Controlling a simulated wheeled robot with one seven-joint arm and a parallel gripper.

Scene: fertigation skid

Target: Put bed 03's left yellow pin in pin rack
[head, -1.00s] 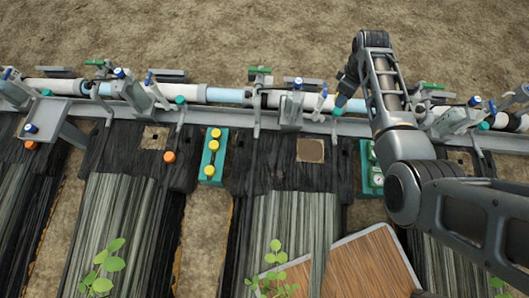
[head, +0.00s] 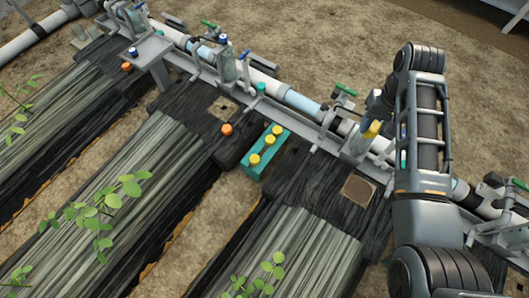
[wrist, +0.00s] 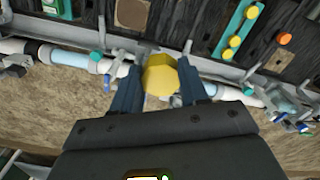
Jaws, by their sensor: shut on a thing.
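My gripper (wrist: 160,84) is shut on a yellow pin (wrist: 160,72), whose faceted head shows between the two fingers in the wrist view. In the head view the held yellow pin (head: 373,129) is at the right, by the pipe, below my forearm; its lower part is hidden. The teal pin rack (head: 251,171) stands on the ground between two beds, left of my gripper, with three yellow pins in a row on it. The rack also shows at the top right of the wrist view (wrist: 228,52). I cannot read any bed number.
A white and blue pipe (head: 303,102) on a grey rail with valves and brackets runs beyond the bed ends. A brown square plate (head: 358,191) lies on the nearest bed. Leafy plants (head: 262,274) grow in front.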

